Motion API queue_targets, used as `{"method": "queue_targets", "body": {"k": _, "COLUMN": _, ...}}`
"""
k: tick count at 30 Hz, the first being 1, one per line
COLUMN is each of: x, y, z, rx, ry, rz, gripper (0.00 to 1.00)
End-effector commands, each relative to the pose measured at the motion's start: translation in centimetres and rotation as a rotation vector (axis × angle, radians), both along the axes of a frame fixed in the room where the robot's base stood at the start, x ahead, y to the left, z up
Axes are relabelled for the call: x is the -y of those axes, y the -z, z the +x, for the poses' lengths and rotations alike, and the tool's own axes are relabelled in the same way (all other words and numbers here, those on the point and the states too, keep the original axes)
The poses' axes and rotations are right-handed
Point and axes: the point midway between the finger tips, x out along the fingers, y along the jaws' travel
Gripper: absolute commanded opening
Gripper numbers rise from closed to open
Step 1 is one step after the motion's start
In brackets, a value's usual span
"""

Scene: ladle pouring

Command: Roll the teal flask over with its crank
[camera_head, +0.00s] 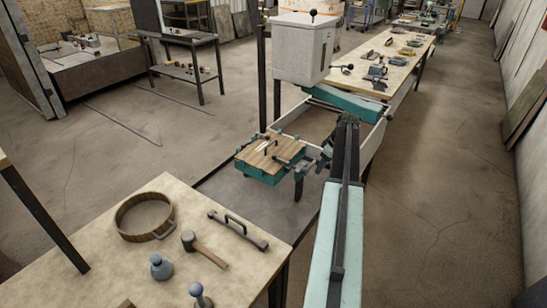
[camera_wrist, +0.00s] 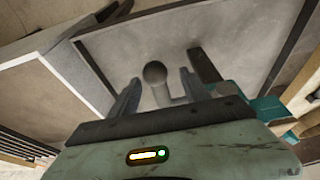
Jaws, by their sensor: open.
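The teal flask (camera_head: 262,175) is a low box with a wooden board on top, clamped by grey bars and standing level in its frame in the head view. Part of its teal side shows at the right of the wrist view (camera_wrist: 262,108). A grey crank handle with a round knob (camera_wrist: 155,73) stands in the middle of the wrist view. My gripper (camera_wrist: 161,82) is open, with one finger on each side of the handle in the picture. I see no clear contact, and the depth between them is uncertain. My arm hides part of the flask's right side in the head view.
A grey hopper (camera_head: 302,48) stands behind the flask. A long bench (camera_head: 412,62) with tools runs back right. Floor at right is clear.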

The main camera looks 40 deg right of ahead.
Motion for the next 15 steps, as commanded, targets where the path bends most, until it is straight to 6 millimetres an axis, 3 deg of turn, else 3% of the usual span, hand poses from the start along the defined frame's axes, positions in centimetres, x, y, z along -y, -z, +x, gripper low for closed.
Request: {"method": "queue_targets", "body": {"k": 15, "x": 0.6, "y": -5.9, "z": -2.2, "rx": 0.000, "ry": 0.000, "rz": 0.000, "gripper": 0.55}}
